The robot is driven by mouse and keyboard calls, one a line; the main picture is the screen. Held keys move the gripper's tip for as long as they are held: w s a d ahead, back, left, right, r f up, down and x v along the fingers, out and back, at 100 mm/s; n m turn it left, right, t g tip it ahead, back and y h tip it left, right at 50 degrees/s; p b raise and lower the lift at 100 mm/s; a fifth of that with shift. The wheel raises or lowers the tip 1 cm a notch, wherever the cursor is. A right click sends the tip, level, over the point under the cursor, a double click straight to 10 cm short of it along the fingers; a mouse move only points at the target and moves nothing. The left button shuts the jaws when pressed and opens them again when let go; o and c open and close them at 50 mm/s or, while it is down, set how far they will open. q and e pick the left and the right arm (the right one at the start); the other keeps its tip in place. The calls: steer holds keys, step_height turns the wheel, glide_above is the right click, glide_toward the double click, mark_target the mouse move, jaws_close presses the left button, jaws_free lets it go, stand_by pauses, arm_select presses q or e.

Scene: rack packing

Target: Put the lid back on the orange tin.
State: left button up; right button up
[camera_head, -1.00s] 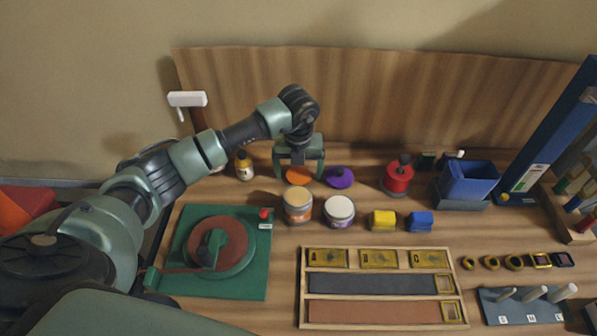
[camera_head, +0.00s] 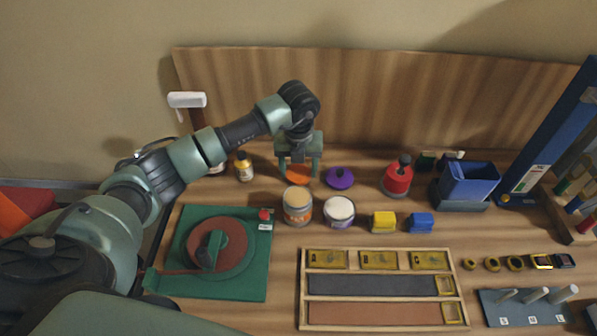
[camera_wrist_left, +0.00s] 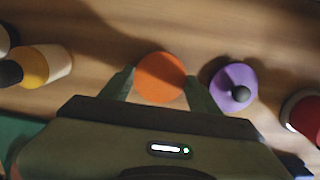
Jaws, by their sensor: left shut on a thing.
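The orange lid (camera_head: 298,178) lies at the back of the bench, behind the orange tin (camera_head: 298,213). The tin stands upright with its top uncovered, showing tan contents. My left gripper (camera_head: 299,176) points down over the lid with one finger on each side, shut on it. The left wrist view shows the round orange lid (camera_wrist_left: 160,77) between the two fingers. The lid looks to be at or close to bench height; any gap beneath it cannot be told. My right gripper is not in view.
A purple lid (camera_head: 340,179) with a dark knob lies just right of my gripper. A white-topped tin (camera_head: 339,213) stands beside the orange tin. A yellow bottle (camera_head: 244,168) is to the left, a red container (camera_head: 397,179) to the right. A wooden board rises behind.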

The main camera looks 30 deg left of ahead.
mark_target(299, 173)
arm_select(q)
step_height(299, 173, up, 19)
steer(key=b, duration=0.3)
